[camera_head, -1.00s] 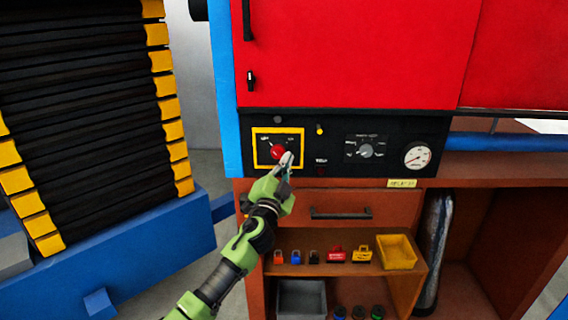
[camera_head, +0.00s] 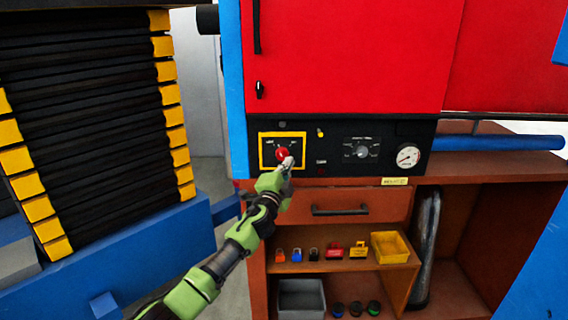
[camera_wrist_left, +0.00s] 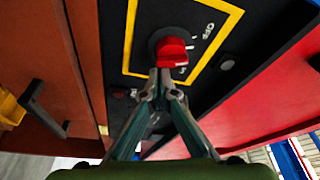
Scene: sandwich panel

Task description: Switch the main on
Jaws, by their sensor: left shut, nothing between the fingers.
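The main switch is a red rotary knob (camera_head: 282,154) inside a yellow frame (camera_head: 262,151) on the black control panel (camera_head: 340,132). In the left wrist view the red knob (camera_wrist_left: 172,52) sits straight ahead of the fingertips, with OFF printed on the panel near it. My left gripper (camera_head: 288,163) is shut and empty, its tips at the lower right of the knob in the head view. In the left wrist view its fingertips (camera_wrist_left: 161,86) meet just below the knob, touching it or very close; I cannot tell which. My right gripper is not in view.
A second dial (camera_head: 361,151) and a round gauge (camera_head: 408,156) sit to the right on the panel. Below are a drawer handle (camera_head: 340,210) and a shelf with padlocks and a yellow bin (camera_head: 391,247). A blue-based black stack (camera_head: 90,130) stands left.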

